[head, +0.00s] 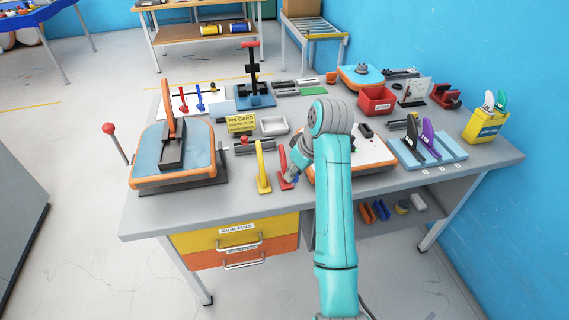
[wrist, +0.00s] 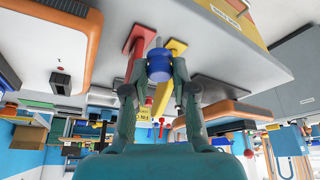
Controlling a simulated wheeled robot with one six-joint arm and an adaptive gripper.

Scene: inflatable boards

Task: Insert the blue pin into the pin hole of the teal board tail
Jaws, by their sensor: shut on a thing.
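My gripper (wrist: 158,75) is shut on the blue pin (wrist: 159,66), whose round blue head shows between the fingertips in the wrist view. In the head view the gripper (head: 293,174) is low near the table's front edge, beside the red upright stand (head: 284,170), and the pin is barely visible. A light blue board tail with an orange rim (head: 147,155) sits at the table's left, with a black fin box and an orange fin on it. Another blue board tail with an orange rim (head: 351,76) is at the back. I cannot make out a pin hole on either.
A yellow stand (head: 262,176) is left of the red one. A white board with an orange rim (head: 372,149) lies partly behind my arm. A yellow card (head: 241,123), grey tray (head: 274,125) and black press (head: 254,90) stand farther back. A red-knobbed lever (head: 109,129) rises at the left.

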